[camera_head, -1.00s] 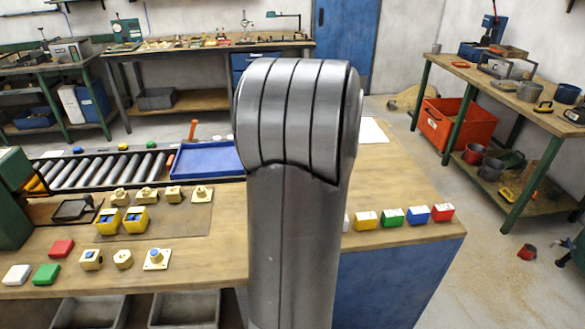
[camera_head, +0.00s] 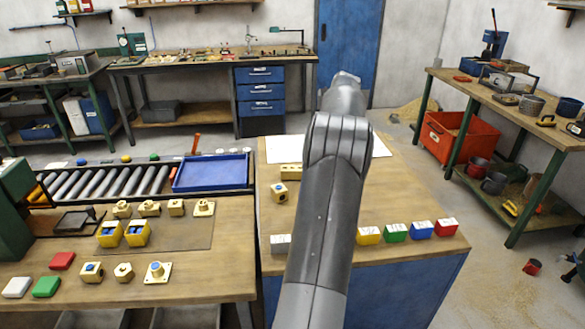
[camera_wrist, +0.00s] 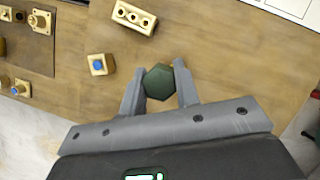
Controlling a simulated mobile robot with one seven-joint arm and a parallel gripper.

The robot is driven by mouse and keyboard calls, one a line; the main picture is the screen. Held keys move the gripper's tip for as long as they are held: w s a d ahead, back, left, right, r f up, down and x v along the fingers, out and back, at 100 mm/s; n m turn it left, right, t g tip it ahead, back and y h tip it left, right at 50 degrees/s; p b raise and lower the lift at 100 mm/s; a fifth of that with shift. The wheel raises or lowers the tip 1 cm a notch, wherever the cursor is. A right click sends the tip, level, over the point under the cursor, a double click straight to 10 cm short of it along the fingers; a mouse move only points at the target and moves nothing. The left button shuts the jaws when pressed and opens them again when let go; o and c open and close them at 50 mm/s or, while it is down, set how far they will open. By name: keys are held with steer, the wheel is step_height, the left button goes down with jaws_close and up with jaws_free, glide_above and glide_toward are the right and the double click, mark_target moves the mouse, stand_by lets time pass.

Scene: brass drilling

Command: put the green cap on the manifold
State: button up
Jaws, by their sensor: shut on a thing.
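My gripper (camera_wrist: 158,76) is shut on the green cap (camera_wrist: 159,83), a dark green hexagonal piece held between the two fingertips in the wrist view. The manifold (camera_wrist: 134,17) is a brass block with a row of holes, at the top of the wrist view, apart from the cap. Its left part also shows in the head view (camera_head: 290,172), beside my arm. In the head view my own arm hides the gripper and the cap.
A brass block with a blue insert (camera_wrist: 100,64) lies left of the cap in the wrist view. White sheets (camera_head: 378,147) lie at the bench's far side. A row of coloured blocks, including a red one (camera_head: 445,227), stands at the near edge. Bare wood lies between.

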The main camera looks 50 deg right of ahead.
steer(key=w+f, duration=0.2)
steer(key=w, duration=0.1)
steer(key=w+a+f, duration=0.1)
steer(key=w+f, duration=0.1)
steer(key=w, duration=0.2)
steer(key=w+f, duration=0.2)
steer(key=w, duration=0.2)
steer(key=shift+w+a+f, duration=0.1)
steer(key=shift+a+f, duration=0.3)
steer(key=shift+w+f, duration=0.15)
steer(key=shift+f, duration=1.95)
steer(key=shift+f, duration=0.15)
steer(key=o, duration=1)
steer(key=shift+c, duration=0.2)
steer(key=v, duration=1.2)
